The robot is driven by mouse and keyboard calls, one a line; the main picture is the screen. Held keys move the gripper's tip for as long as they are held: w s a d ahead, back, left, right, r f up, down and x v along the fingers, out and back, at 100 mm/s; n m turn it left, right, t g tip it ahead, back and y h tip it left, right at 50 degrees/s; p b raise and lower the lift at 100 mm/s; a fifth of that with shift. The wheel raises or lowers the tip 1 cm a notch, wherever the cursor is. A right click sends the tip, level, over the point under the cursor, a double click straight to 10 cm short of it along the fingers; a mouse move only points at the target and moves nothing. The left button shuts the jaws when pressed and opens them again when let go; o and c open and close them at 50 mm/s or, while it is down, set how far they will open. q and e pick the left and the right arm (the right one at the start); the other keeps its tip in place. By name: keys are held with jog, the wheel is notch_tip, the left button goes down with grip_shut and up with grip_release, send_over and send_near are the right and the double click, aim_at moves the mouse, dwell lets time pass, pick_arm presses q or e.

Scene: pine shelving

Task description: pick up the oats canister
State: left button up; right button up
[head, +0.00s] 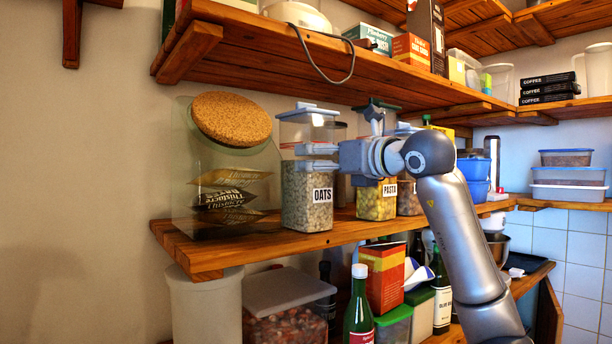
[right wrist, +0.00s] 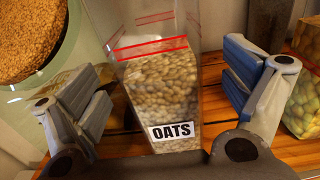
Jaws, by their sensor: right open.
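The oats canister (head: 307,200) is a clear box with a pale lid and a white OATS label, standing upright on the middle pine shelf. In the right wrist view the oats canister (right wrist: 163,95) stands between my open fingers, with a gap on each side. My right gripper (head: 318,157) comes in from the right at the height of the canister's upper half. The right gripper also shows in the right wrist view (right wrist: 160,95), open and empty. My left gripper is not in view.
A glass jar with a cork lid (head: 230,120) stands close left of the canister. The pasta canister (head: 376,204) stands close on the right. The upper shelf (head: 290,65) hangs above, with a cable drooping from it. Bottles and boxes fill the space below.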

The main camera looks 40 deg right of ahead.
jog(key=shift+w, duration=0.45)
jog(key=w+p, duration=0.3)
jog(key=w, duration=0.2)
jog(key=shift+d, duration=0.2)
jog(key=shift+c, duration=0.2)
jog(key=shift+s, duration=0.1)
jog(key=shift+c, duration=1.1)
jog(key=c, duration=1.2)
jog(key=shift+r, duration=0.1)
jog(key=shift+c, duration=0.3)
